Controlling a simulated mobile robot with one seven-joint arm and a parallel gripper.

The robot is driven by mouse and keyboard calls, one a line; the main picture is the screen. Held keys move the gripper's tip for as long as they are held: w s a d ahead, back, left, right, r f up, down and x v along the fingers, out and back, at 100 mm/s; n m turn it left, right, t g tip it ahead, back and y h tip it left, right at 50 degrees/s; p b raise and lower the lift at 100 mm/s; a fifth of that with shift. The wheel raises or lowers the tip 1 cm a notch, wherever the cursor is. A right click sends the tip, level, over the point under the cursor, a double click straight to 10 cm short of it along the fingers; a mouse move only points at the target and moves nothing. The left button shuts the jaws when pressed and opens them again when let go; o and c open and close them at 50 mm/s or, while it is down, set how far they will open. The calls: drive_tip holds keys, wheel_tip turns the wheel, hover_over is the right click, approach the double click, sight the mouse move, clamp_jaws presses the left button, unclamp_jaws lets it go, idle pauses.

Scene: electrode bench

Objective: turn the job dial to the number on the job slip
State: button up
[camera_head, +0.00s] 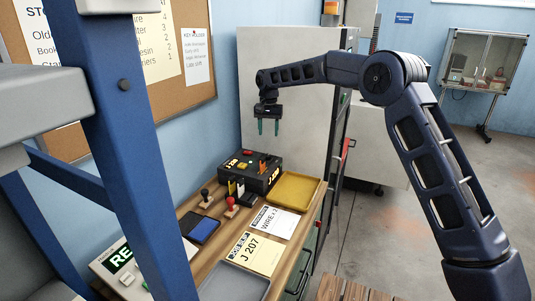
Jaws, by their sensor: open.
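A yellow job slip (252,254) lies on the wooden bench top and reads "J 207". A black box (262,181) with yellow lettering, a red part and an orange part on top stands at the back of the bench. It may carry the job dial, but its markings are too small to read surely.
A yellow tray (318,183) lies right of the box. Stamps (206,199), a blue pad (203,231), a white "WIRE" slip (274,223) and a grey tray (233,284) crowd the bench. A blue frame post (135,160) stands in front at left. A tall pale cabinet (290,70) stands behind.

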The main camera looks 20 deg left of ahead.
sight(267, 155)
wheel_tip(267, 155, down, 11)
drive_tip(key=shift+s+a, duration=0.1)
drive_tip(key=shift+a, duration=0.05)
idle(0.4)
drive_tip(key=c, duration=1)
